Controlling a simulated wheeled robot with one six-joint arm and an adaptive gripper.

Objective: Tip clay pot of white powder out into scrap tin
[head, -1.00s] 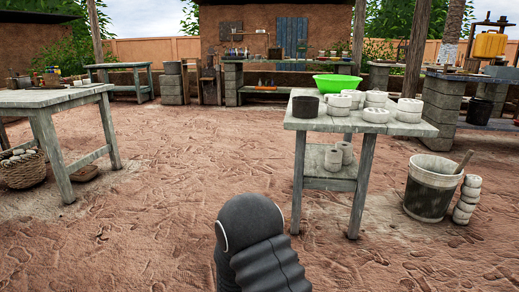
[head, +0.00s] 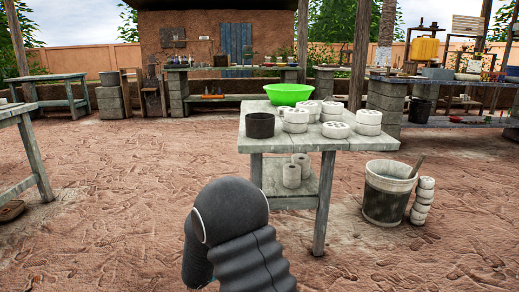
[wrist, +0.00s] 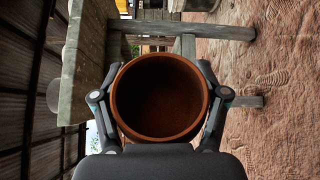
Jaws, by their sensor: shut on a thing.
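The clay pot (wrist: 117,97), brown-orange and round, fills the middle of the wrist view with its mouth facing the camera. Its inside is dark, and I cannot make out any white powder. My gripper (wrist: 160,90) is shut on the pot, with a finger on each side of it. A dark, open round tin (head: 260,126), which looks like the scrap tin, stands on the near left part of a grey wooden table (head: 285,143) in the head view. The pot and gripper are not visible in the head view, where only my arm shows at the bottom.
White round blocks with holes (head: 296,118) and a green basin (head: 288,94) share the table with the tin. A bucket (head: 388,195) stands on the ground right of the table beside stacked blocks (head: 422,200). Bare earth lies open left of the table.

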